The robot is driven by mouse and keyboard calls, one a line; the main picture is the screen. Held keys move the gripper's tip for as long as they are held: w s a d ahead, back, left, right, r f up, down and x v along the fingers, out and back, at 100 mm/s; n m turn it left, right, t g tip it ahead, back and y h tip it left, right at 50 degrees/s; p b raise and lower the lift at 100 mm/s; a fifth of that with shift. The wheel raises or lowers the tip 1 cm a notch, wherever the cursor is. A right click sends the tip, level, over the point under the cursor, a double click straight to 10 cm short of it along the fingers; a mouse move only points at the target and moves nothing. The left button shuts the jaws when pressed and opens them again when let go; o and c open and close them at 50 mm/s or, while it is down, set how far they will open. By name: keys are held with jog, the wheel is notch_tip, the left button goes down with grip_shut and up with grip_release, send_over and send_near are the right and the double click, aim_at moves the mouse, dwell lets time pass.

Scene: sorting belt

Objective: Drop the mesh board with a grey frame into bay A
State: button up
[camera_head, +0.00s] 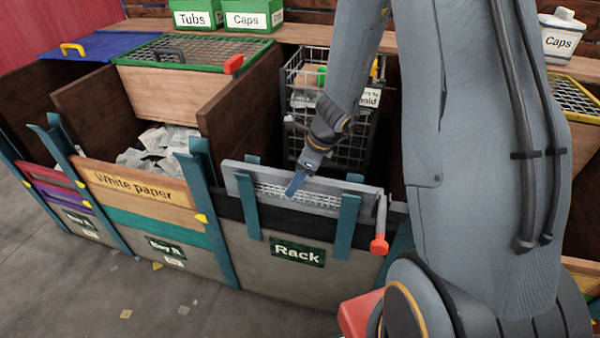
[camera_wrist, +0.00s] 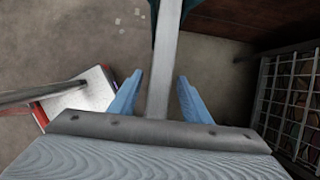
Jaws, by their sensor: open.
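The mesh board with a grey frame (camera_head: 345,205) stands upright across the front of the compartment labelled Rack, held between teal posts. My gripper (camera_head: 297,184) is at the board's top edge, its blue fingers pointing down. In the wrist view my gripper (camera_wrist: 157,95) is open, with a grey bar (camera_wrist: 166,60), apparently the frame's top rail, running between the spread fingers. I cannot tell whether either finger touches it. The compartment left of Rack, its label (camera_head: 165,248) apparently reading Bay A, has a White paper board (camera_head: 140,192) across its front and crumpled paper inside.
A wire cage (camera_head: 345,130) stands behind the board and also shows in the wrist view (camera_wrist: 290,95). A green-framed mesh board (camera_head: 192,50) lies on top behind the paper compartment. A grey handle with a red end (camera_head: 380,235) hangs right of the board. Tall wooden dividers separate the compartments.

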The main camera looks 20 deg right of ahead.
jog(key=shift+x, duration=1.15)
grip_shut()
jog(key=c, duration=0.9)
grip_release()
grip_shut()
